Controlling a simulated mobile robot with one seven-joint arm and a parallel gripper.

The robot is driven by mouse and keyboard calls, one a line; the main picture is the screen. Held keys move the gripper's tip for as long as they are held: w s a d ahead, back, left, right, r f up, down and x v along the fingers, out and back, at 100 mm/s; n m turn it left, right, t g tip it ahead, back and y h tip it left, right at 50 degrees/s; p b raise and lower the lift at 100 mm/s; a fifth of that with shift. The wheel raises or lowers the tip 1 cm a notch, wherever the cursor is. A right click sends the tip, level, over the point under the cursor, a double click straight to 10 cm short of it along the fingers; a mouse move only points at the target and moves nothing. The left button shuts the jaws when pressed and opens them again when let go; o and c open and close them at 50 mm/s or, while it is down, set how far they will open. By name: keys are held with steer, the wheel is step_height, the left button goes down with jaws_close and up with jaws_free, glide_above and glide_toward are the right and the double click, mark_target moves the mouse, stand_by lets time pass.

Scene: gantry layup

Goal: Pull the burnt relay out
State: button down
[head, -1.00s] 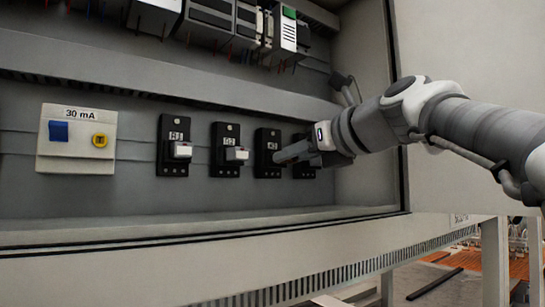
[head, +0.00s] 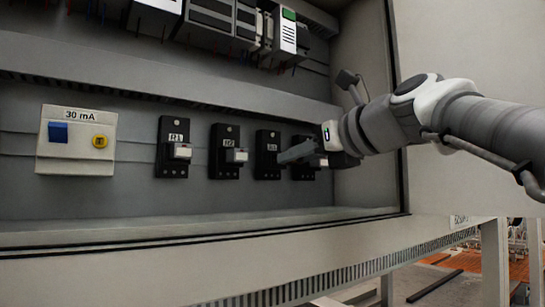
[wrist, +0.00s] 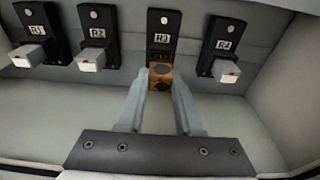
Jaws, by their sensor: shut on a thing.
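The burnt relay (wrist: 164,76), a brown, scorched block, sits between the fingertips of my gripper (wrist: 160,88) in the wrist view. My gripper is shut on it, one finger on each side. It is in front of the black base marked R3 (wrist: 163,30), whose label and upper part are clear. I cannot tell how much of a gap lies between relay and base. In the head view my gripper (head: 282,156) is at the right side of the R3 base (head: 266,146), and the fingers hide the relay.
Pale relays sit in the neighbouring bases: R1 (head: 182,151), R2 (head: 236,155) and R4 (wrist: 226,71). A breaker marked 30 mA (head: 77,152) is at the left. The cabinet's side wall (head: 365,100) is close on the right. The cabinet floor below is clear.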

mark_target(297, 160)
steer(key=shift+s, duration=0.1)
steer(key=v, duration=0.3)
steer(key=shift+s+d+f, duration=0.1)
steer(key=shift+f, duration=0.15)
stand_by(0.5)
